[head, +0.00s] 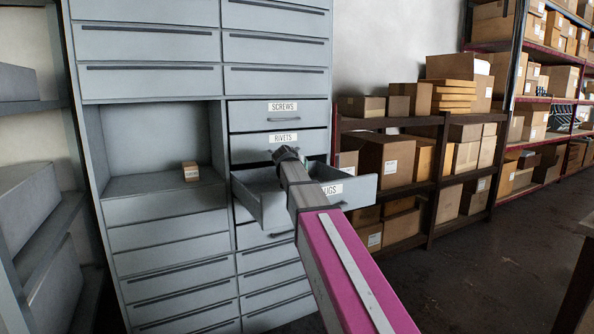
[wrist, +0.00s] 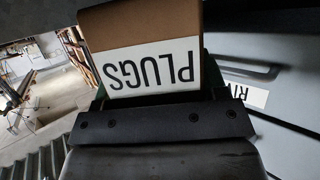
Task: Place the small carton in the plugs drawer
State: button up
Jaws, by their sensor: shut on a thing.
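The plugs drawer (head: 362,190) is pulled open in the head view, below the drawers labelled SCREWS and RIVETS. My arm crosses over it and hides part of its label and inside. In the wrist view my gripper (wrist: 158,88) is shut on the small carton (wrist: 140,25), which is brown with a white PLUGS label seen upside down. Greenish finger parts show beside it. In the head view the held carton is hidden by my arm, whose dark far end is over the back of the open drawer. I cannot tell the carton's height above the drawer floor.
Another small brown box (head: 190,171) sits in the cabinet's open niche, left of the drawer. The RIVETS drawer (head: 250,148) is closed above the open one. A dark shelf (head: 440,190) with several cartons stands to the right. The floor (head: 500,240) there is clear.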

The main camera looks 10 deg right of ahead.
jog(key=shift+f, duration=0.9)
jog(key=shift+f, duration=0.6)
jog(key=o, duration=1.1)
jog(key=shift+c, duration=0.2)
jog(key=shift+r, duration=0.5)
jog(key=v, duration=1.2)
jog(key=shift+r, duration=0.2)
